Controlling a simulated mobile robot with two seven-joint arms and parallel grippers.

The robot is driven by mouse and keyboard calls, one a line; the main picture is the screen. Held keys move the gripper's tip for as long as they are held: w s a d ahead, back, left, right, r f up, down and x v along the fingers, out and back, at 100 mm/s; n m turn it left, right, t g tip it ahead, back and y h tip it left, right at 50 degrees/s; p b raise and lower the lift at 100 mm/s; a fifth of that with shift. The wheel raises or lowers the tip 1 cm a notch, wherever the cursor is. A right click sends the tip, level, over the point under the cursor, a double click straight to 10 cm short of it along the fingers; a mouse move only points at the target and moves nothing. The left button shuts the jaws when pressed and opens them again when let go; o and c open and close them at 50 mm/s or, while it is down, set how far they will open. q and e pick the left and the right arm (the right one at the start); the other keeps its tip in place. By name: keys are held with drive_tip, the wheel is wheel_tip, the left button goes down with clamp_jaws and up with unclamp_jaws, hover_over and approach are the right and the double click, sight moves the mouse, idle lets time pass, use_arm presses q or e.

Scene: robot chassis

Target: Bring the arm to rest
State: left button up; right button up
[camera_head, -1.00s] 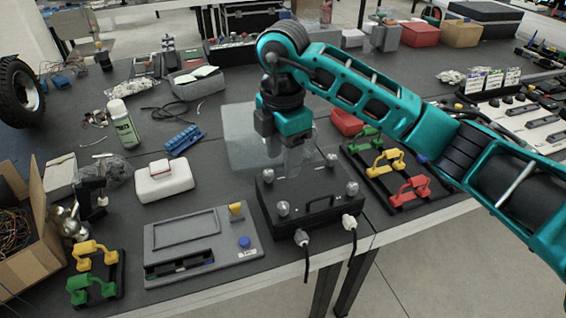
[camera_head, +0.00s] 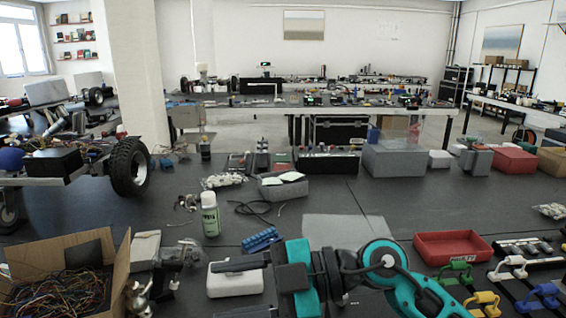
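My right arm (camera_head: 380,268) is teal and black and reaches in at the bottom centre right. Its gripper (camera_head: 232,265) points left, level, and its dark fingers pass in front of a white box (camera_head: 235,281). The fingers are seen edge-on, so I cannot tell whether they are apart. Nothing shows held in them. My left gripper is not in view.
The dark workbench (camera_head: 330,195) carries a green-white spray bottle (camera_head: 210,216), a blue block (camera_head: 262,240), a red tray (camera_head: 453,246) and a cardboard box of wires (camera_head: 65,280). Coloured clamps (camera_head: 540,297) stand at lower right.

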drive_tip(key=w+d+r+m+t+y, duration=0.35)
drive_tip(key=d+r+m+t, duration=0.4)
drive_tip(key=m+t, duration=0.55)
drive_tip(key=w+d+f+m+t+h, duration=0.25)
drive_tip(key=d+f+m+h, duration=0.35)
drive_tip(key=h, duration=0.3)
drive_tip(key=w+d+f+m+t+h, duration=0.1)
drive_tip(key=d+f+m+t+h, duration=0.3)
drive_tip(key=d+m+h, duration=0.4)
drive_tip(key=s+d+f+g+h, duration=0.2)
drive_tip(key=s+f+g, duration=0.2)
drive_tip(key=f, duration=0.2)
drive_tip(key=s+d+f+g+h, duration=0.1)
drive_tip(key=s+d+f+g, duration=0.25)
drive_tip(key=f, duration=0.35)
drive_tip(key=s+f+n+g, duration=0.1)
drive_tip(key=s+f+g, duration=0.3)
drive_tip(key=s, duration=0.4)
drive_tip(key=s+f+n+g, duration=0.1)
drive_tip(key=s+f+g, duration=0.25)
drive_tip(key=s, duration=0.35)
drive_tip(key=w+a+f+n+t+y, duration=0.1)
drive_tip(key=w+a+f+t+y, duration=0.1)
drive_tip(key=w+f+t, duration=0.5)
drive_tip(key=shift+a+f, duration=0.6)
drive_tip(key=shift+f, duration=0.55)
drive_tip(key=shift+y, duration=0.25)
